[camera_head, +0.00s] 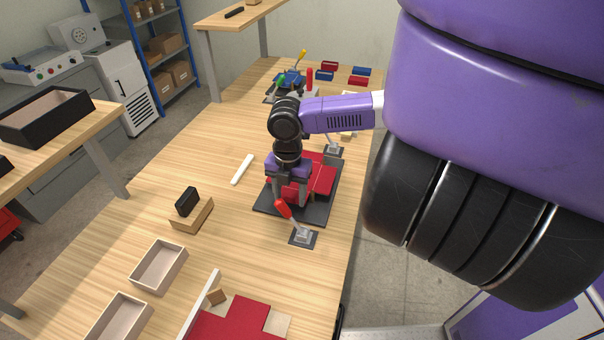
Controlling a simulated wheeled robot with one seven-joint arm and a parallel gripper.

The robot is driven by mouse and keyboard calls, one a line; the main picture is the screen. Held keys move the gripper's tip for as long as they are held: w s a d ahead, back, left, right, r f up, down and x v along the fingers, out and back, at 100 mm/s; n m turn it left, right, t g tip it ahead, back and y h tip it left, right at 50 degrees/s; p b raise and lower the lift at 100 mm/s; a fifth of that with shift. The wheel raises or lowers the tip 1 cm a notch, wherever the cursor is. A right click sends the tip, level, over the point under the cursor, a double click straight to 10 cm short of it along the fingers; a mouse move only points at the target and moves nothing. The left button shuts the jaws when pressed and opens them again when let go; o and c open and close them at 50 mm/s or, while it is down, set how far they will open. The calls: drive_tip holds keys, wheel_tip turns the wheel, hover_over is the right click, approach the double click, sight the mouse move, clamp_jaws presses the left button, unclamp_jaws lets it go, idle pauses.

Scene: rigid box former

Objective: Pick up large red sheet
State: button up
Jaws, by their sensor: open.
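A red sheet (322,180) lies on a dark base plate (268,210) in the middle of the bench. A second red sheet (236,322), with a stepped outline, lies at the front edge of the picture and is partly cut off. I cannot tell from this view which is the larger. My gripper (290,200) points down over the left part of the sheet on the dark plate. Its jaws are open, and they and the arm hide part of that sheet. I cannot tell whether the fingertips touch it.
A red-handled clamp (303,237) stands at the plate's front corner; another clamp (333,150) stands behind. A white bar (242,169), a wooden block with a black piece (190,209) and open trays (159,267) lie left. Small red and blue boxes (358,81) are at the back.

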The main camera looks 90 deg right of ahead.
clamp_jaws()
idle(0.4)
